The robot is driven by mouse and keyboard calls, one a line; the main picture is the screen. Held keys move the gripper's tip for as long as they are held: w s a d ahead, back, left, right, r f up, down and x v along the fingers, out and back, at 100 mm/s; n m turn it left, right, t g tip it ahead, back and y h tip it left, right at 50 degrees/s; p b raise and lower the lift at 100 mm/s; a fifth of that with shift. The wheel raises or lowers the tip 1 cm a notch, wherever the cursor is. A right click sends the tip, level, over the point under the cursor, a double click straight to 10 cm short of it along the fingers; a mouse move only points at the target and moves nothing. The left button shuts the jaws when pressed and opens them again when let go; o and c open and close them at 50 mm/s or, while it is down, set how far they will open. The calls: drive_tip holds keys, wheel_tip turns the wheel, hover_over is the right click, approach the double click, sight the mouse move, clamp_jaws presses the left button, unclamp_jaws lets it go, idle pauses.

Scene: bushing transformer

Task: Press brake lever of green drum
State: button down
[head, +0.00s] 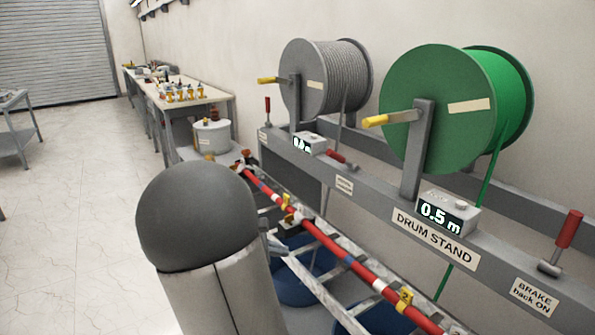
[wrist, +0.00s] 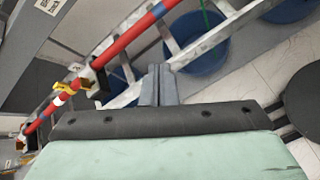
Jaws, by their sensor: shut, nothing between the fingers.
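The green drum (head: 437,112) is mounted on the grey drum stand (head: 375,198) at the right of the head view, with a yellow-handled crank (head: 390,118) on its near face. A brake lever with a red grip (head: 569,229) stands up, slightly tilted, on the stand's beam to the right of this drum, above a "BRAKE back ON" label (head: 534,297). My gripper (wrist: 158,72) is shut and empty in the wrist view, above the ladder and blue tubs. It is apart from the lever, which the wrist view does not show.
A grey drum (head: 322,78) sits farther along the stand; a lowered red lever (head: 337,157) is near it. A display (head: 447,213) reads 0.5 m. A red pole (head: 325,240) and ladder (wrist: 205,52) lie beside the stand above blue tubs (wrist: 195,45).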

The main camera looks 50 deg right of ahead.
drive_tip(key=w+d+r+n+h, duration=0.2)
drive_tip(key=w+d+n+h, duration=0.2)
drive_tip(key=d, duration=0.5)
drive_tip(key=w+d+r+n+h+b, duration=0.1)
drive_tip(key=w+d+r+n+h, duration=0.2)
drive_tip(key=d, duration=0.6)
drive_tip(key=w+n+h, duration=0.1)
drive_tip(key=n+h, duration=0.1)
drive_tip(key=n, duration=0.1)
drive_tip(key=shift+t+h, duration=0.3)
drive_tip(key=shift+w, duration=0.1)
drive_tip(key=p, duration=0.1)
approach(341, 160)
wheel_tip(341, 160, down, 2)
drive_tip(key=d, duration=0.2)
drive_tip(key=d+r, duration=0.1)
drive_tip(key=d+r+p, duration=0.1)
drive_tip(key=d, duration=0.1)
drive_tip(key=shift+w+r, duration=0.2)
drive_tip(key=shift+r, duration=0.1)
drive_tip(key=shift+r, duration=0.1)
